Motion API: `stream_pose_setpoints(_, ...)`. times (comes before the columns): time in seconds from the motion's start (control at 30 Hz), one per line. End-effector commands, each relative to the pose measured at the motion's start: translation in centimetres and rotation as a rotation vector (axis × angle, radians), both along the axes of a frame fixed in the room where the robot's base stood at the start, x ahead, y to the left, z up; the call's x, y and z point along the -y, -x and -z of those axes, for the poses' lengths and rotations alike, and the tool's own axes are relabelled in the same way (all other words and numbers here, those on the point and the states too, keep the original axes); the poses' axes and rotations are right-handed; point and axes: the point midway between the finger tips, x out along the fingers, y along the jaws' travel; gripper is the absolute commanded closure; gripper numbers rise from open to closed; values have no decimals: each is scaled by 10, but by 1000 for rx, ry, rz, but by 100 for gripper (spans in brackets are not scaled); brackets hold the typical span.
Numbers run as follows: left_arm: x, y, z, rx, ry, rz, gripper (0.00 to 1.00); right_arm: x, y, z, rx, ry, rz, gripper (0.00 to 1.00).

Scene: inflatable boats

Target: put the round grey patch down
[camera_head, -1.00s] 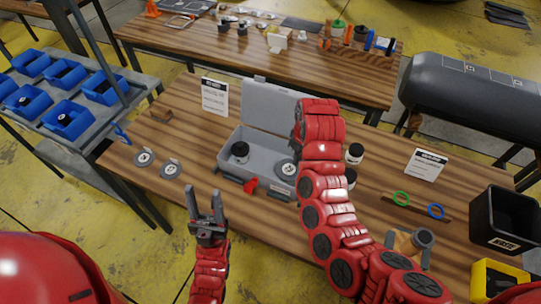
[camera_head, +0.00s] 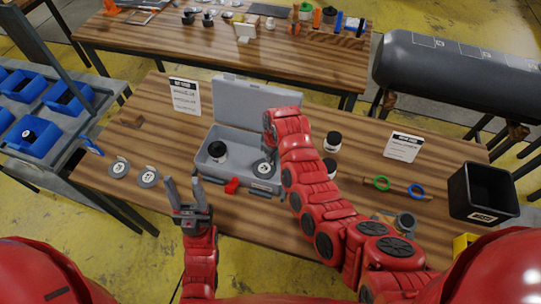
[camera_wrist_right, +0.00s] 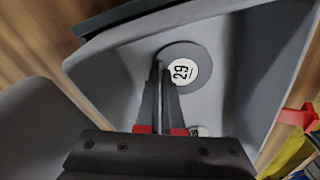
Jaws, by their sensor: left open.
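The round grey patch (camera_head: 264,169) with a white centre lies flat at the right end of the open grey case (camera_head: 225,182). In the right wrist view the patch (camera_wrist_right: 184,66) shows a "29" label and looks to be low in the case. My right gripper (camera_wrist_right: 163,75) has its fingers close together on a thin upright piece at the patch's edge; whether the patch touches the case floor is unclear. My left gripper (camera_head: 186,190) is open and empty, in front of the case.
A black-lidded jar (camera_head: 217,151) stands in the case's left part. Two more round patches (camera_head: 119,168) (camera_head: 148,177) lie on the table to the left. Jars (camera_head: 333,141) stand right of the case. A black bin (camera_head: 482,190) is at the far right.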

Motion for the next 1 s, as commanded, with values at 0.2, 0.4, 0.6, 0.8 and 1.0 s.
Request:
stream_pose_setpoints(0.2,0,0,-1,0,0,0,50,0,0,4,0,0,1,100)
stream_pose_setpoints(0.4,0,0,2,0,0,0,50,0,0,7,-1,-1,1,95)
stream_pose_setpoints(0.6,0,0,1,0,0,0,50,0,0,6,-1,-1,1,66)
stream_pose_setpoints(0.8,0,0,1,0,0,0,50,0,0,6,-1,-1,1,66)
stream_pose_setpoints(1.0,0,0,2,0,0,0,50,0,-1,-2,3,-1,0,66)
